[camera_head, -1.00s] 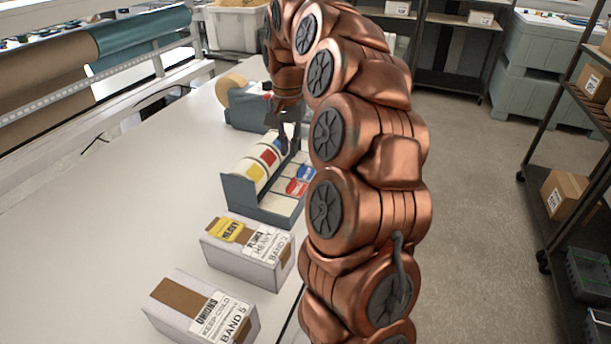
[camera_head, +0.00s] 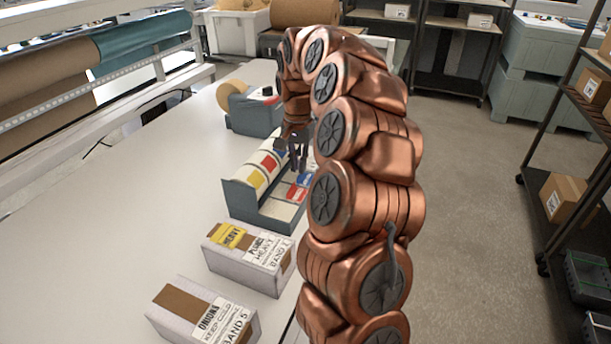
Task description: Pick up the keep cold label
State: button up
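A grey label dispenser (camera_head: 238,203) stands on the white table, with white rolls bearing yellow (camera_head: 252,179), red (camera_head: 268,163) and blue patches. In front of the rolls, a red label (camera_head: 297,193) and a blue label (camera_head: 305,180) lie on its pale front tray. The blue label is partly hidden by my arm, and the print on both is too small to read, so I cannot tell which says keep cold. My gripper (camera_head: 299,168) points down at the far end of the dispenser, close above the labels. No label shows in its dark fingers, and their gap is unclear.
A tape dispenser (camera_head: 250,115) stands behind. The table's left side is clear.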

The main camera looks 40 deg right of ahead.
aim_at(299, 180)
jog(key=shift+f+p, duration=0.45)
jog(key=shift+f, duration=1.15)
grip_shut()
jog(key=shift+r, duration=0.15)
